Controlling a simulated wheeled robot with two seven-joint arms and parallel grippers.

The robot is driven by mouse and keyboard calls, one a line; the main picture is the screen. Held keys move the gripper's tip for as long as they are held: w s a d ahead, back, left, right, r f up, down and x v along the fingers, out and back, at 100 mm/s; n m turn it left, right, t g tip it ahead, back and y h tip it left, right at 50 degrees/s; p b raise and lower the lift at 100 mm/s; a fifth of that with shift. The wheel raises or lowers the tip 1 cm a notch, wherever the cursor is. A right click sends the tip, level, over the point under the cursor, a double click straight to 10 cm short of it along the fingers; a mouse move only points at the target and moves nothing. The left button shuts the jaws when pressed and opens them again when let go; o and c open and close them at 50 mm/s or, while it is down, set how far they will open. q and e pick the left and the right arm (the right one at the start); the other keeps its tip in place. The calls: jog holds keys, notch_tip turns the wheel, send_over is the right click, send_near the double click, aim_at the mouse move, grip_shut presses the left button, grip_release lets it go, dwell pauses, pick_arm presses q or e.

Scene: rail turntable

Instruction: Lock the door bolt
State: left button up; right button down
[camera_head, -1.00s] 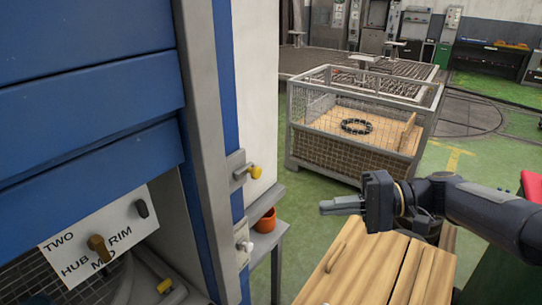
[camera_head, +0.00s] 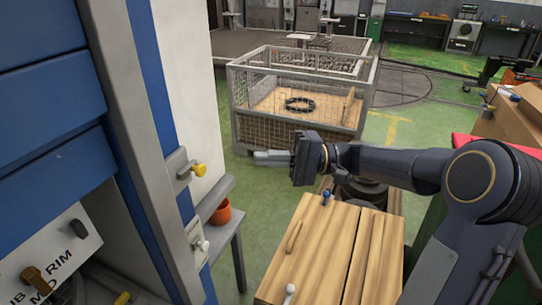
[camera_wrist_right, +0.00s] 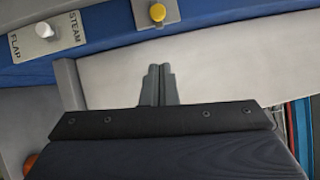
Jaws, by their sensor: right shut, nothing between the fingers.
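A yellow knob (camera_head: 198,169) on a small grey bracket, which looks like the door bolt, sits on the grey-and-blue upright at the left in the head view. The yellow knob also shows at the top of the right wrist view (camera_wrist_right: 157,12). My right gripper (camera_head: 258,156) is shut and empty, to the right of the knob and pointing left. In the right wrist view its closed fingertips (camera_wrist_right: 160,70) lie below the knob in the picture, apart from it, in front of a pale panel. My left gripper is not in view.
A white knob (camera_head: 201,243) sits below the yellow one; its plate reads STEAM FLAP in the wrist view (camera_wrist_right: 43,29). An orange pot (camera_head: 221,213) stands on a grey side table. A wooden-topped bench (camera_head: 330,250) and a mesh crate (camera_head: 300,125) stand to the right.

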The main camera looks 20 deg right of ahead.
aim_at(201, 175)
jog(key=a, duration=0.3)
jog(key=a+r+p, duration=0.1)
jog(key=a, duration=0.1)
jog(key=a+p, duration=0.1)
jog(key=a, duration=0.2)
jog(key=shift+s+a+r, duration=0.15)
jog(key=shift+a, duration=0.15)
jog(key=shift+s+a, duration=0.15)
jog(key=shift+a, duration=0.2)
jog(key=shift+s+a, duration=0.2)
jog(key=shift+s, duration=0.05)
jog(key=shift+s+a+b, duration=0.9)
jog(key=shift+s+b, duration=0.05)
jog(key=shift+w, duration=0.1)
jog(key=shift+d, duration=0.1)
